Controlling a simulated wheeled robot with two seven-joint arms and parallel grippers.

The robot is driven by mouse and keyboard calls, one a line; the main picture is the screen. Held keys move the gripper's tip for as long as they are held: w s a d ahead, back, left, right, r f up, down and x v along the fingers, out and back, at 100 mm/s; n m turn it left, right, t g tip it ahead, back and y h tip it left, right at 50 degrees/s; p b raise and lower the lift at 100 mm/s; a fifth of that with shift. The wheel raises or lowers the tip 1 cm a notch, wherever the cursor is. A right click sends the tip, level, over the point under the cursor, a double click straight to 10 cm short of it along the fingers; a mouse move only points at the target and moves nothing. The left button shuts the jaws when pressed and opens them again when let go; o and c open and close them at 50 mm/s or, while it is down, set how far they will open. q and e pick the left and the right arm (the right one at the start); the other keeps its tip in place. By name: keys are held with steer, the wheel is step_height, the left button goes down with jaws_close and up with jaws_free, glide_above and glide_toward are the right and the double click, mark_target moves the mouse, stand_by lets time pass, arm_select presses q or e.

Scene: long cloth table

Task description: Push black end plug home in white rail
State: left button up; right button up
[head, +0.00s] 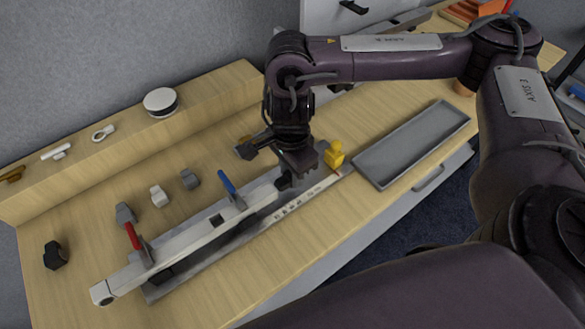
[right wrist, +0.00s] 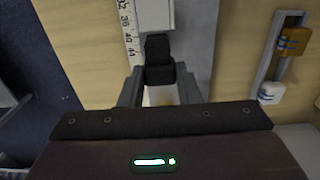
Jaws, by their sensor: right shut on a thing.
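The white rail (head: 190,238) lies diagonally on the table in a grey fixture, under a red-handled clamp (head: 133,238) and a blue-handled clamp (head: 230,187). My right gripper (head: 287,180) is at the rail's far right end. In the right wrist view, my right gripper (right wrist: 159,88) is shut on the black end plug (right wrist: 159,50), which is in line with the end of the white rail (right wrist: 155,14) and meets it. How far the plug sits inside cannot be told. In the head view the gripper mostly hides the plug. My left gripper is not in view.
A ruler strip (head: 290,207) runs along the rail's front side. A yellow object (head: 335,155) and a grey tray (head: 413,146) are to the right. A white round object (head: 160,102) sits on the back ledge.

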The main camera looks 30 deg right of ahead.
mark_target(278, 184)
steer(key=shift+s+a+p, duration=0.15)
steer(key=shift+a+p, duration=0.05)
steer(key=shift+a, duration=0.65)
steer(key=shift+s+a+p, duration=0.1)
steer(key=shift+a+p, duration=0.05)
steer(key=shift+a, duration=0.7)
steer(key=o, duration=1)
steer(key=shift+r+p, duration=0.3)
steer(key=shift+r, duration=3.6)
steer(key=shift+s+f, duration=0.1)
